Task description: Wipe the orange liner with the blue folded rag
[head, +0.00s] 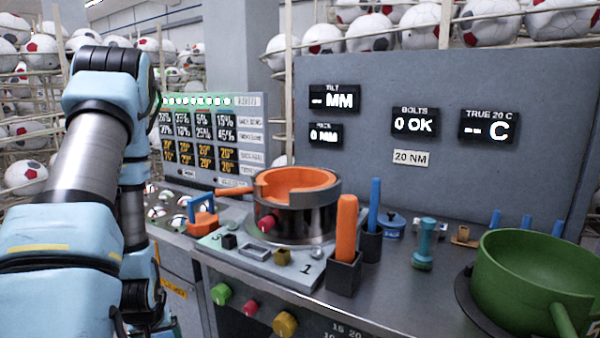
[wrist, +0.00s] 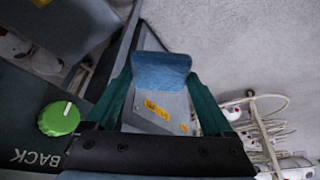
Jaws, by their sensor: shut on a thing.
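The orange liner (head: 310,178) sits inside a dark metal ring on the bench in the head view, with a notch in its near wall. The blue folded rag (wrist: 160,68) is in the wrist view, held between the green fingers of my gripper (wrist: 160,82). My gripper is shut on the rag, which stands out past the fingertips. It is over the bench's front side and the floor, apart from the liner. The head view does not show the gripper or rag; my arm fills its left side. The liner is not visible in the wrist view.
A green knob (wrist: 58,118) is left of the gripper in the wrist view. An orange-handled tool (head: 346,230) stands in a holder right of the liner. A green pot (head: 530,285) is at the right. A grey display panel (head: 370,80) rises behind.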

